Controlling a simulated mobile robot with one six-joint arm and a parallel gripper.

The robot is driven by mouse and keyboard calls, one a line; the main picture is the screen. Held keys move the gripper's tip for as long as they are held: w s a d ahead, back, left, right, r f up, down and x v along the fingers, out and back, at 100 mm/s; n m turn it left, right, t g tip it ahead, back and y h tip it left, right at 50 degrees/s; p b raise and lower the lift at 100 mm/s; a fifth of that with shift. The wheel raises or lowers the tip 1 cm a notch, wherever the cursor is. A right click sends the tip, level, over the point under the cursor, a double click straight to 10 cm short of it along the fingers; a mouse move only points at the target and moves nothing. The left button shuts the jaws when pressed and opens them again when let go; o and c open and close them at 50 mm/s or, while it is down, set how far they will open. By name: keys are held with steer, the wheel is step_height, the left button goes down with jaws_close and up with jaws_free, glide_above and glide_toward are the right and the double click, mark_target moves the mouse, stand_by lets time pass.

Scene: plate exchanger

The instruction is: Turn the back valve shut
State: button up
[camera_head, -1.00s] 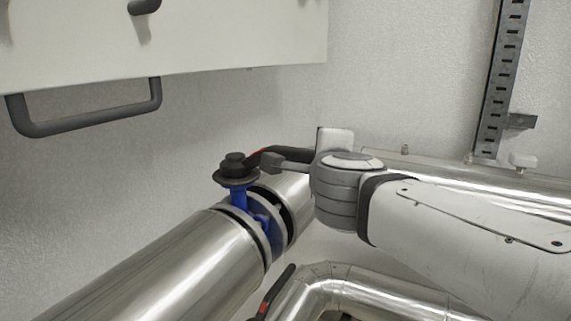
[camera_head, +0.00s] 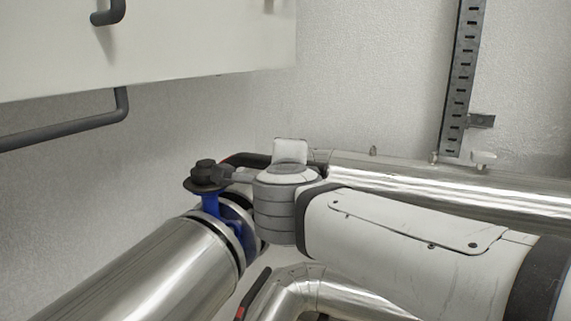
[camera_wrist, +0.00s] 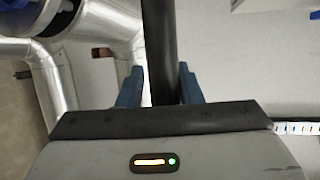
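The back valve has a blue body (camera_head: 212,207) and a dark round hub (camera_head: 204,178) on a large silver pipe. Its dark lever handle (camera_head: 247,160), with a red edge, runs from the hub toward the back right and goes partly behind my wrist. My gripper (camera_head: 232,175) is beside the hub, at the lever. In the wrist view the black lever (camera_wrist: 160,45) runs between the two blue fingers of my gripper (camera_wrist: 160,85). The fingers sit close against both its sides. The far part of the lever is hidden in the head view.
A bent silver pipe (camera_head: 310,285) and another dark lever with red (camera_head: 254,292) lie below my arm. A horizontal pipe (camera_head: 450,190) runs along the wall behind, under a slotted metal rail (camera_head: 463,80).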

steer(key=shift+o, duration=1.1)
steer(key=shift+d+r, duration=0.1)
steer(key=shift+d, duration=0.05)
steer(key=shift+s+r, duration=0.15)
steer(key=s+r+p, duration=0.1)
steer(key=s, duration=0.6)
steer(key=shift+s+d+p, duration=0.15)
steer(key=shift+s+p, duration=0.05)
steer(key=shift+p, duration=0.2)
steer(key=shift+r, duration=0.1)
